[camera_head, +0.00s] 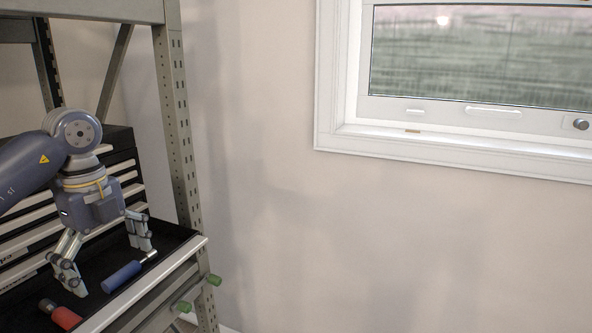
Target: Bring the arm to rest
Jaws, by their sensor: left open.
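My left arm (28,170) comes in from the left edge of the head view. A red-handled tool (62,315) lies nearer, at the bottom left, partly cut off by the frame. My right gripper is not in view.
A black tool chest with pale drawer fronts (128,176) stands behind the gripper. A grey perforated rack post (178,130) rises to its right. Bare wall and a window (335,90) fill the right.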

